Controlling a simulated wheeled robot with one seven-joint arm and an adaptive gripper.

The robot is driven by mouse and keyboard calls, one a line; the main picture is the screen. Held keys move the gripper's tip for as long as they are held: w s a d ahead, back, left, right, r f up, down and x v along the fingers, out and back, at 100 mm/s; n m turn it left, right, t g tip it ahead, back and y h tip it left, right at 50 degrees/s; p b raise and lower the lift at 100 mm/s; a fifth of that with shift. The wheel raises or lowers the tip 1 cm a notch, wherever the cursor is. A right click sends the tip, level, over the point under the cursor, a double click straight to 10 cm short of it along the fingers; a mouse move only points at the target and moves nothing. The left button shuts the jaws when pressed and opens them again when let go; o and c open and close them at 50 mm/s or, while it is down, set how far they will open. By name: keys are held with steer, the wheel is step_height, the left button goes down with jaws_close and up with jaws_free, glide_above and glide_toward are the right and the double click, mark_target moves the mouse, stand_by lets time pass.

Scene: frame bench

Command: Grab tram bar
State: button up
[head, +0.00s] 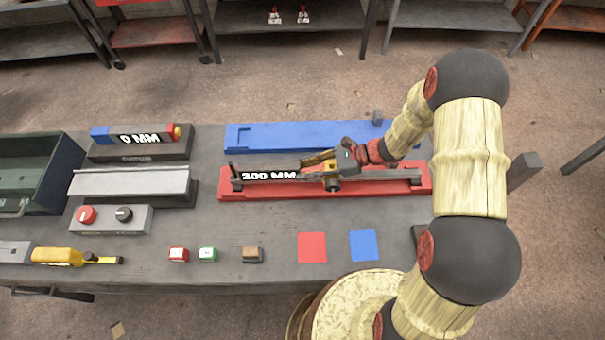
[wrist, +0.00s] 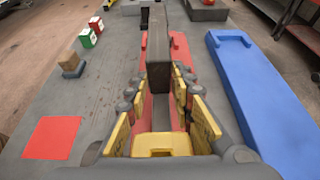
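The tram bar (head: 385,175) is a long dark grey bar with a "300 MM" label near its left part. It lies along the red tray (head: 425,187), with a short upright post at its left end. My gripper (head: 328,170) is over the bar's middle, pointing down and left. In the wrist view, the yellow finger pads of my gripper (wrist: 160,88) stand on both sides of the bar (wrist: 158,55). Strips of red tray show between bar and fingers, so they look open around it. Exact fingertip contact is hard to make out.
A blue tray (head: 270,135) lies behind the red one. Left are a "0 MM" block (head: 140,138), a grey rail (head: 130,183), a two-knob box (head: 108,219) and a green bin (head: 40,175). Small blocks (head: 208,255) and red and blue squares (head: 312,247) lie in front.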

jaws_close()
steer(key=shift+r, duration=0.1)
stand_by(0.6)
